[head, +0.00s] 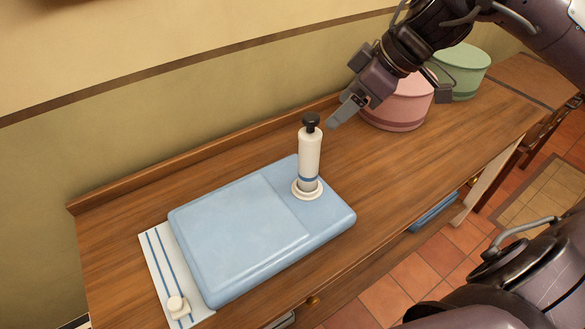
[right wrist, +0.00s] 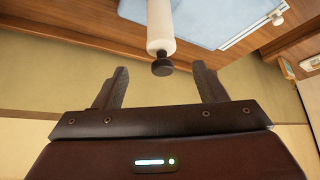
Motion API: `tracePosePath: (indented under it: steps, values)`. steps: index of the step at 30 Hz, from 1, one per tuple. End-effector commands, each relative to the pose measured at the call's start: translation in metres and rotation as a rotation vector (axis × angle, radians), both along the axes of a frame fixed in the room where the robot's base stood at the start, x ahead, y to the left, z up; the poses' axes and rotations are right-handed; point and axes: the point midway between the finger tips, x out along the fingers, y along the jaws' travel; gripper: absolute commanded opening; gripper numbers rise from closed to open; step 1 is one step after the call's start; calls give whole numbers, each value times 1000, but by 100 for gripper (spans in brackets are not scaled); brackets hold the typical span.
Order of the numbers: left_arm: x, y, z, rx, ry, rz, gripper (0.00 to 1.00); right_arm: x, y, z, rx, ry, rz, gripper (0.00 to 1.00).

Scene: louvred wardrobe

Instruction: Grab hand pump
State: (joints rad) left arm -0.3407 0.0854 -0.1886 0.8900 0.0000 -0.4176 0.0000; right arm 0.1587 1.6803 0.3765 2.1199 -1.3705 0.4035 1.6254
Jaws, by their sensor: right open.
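The hand pump (head: 310,152) is a white upright cylinder with a black knob on top and a blue band near its foot. It stands on a round white base on the light blue folded pad (head: 240,225). My right gripper (head: 345,108) is open and empty, just to the right of the pump's knob and about level with it or higher. In the right wrist view the pump (right wrist: 161,30) shows ahead, its knob in line with the gap between the open fingers (right wrist: 162,85). The pump appears untouched. My left gripper is not seen.
The pad lies on a wooden table (head: 390,165) with a raised back edge along the wall. A white striped board (head: 163,262) with a small knob pokes out at left. A pink round box (head: 400,105) and a green one (head: 463,72) stand behind my right gripper.

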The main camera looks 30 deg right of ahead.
Motion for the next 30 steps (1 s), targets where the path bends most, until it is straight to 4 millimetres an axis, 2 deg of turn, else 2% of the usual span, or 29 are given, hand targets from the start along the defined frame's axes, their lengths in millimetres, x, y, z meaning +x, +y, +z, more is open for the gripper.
tracePosePath:
  steps: [1, 9, 20, 30]
  values:
    - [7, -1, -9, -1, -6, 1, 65, 0, 0, -13, 0, 0, 0, 65]
    - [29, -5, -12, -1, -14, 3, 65, 1, 1, -38, -1, 3, 1, 65]
    - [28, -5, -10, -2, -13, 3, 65, 15, 12, -59, -2, 3, 1, 65]
    - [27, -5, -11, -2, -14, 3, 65, 33, 28, -91, -3, 4, 0, 65]
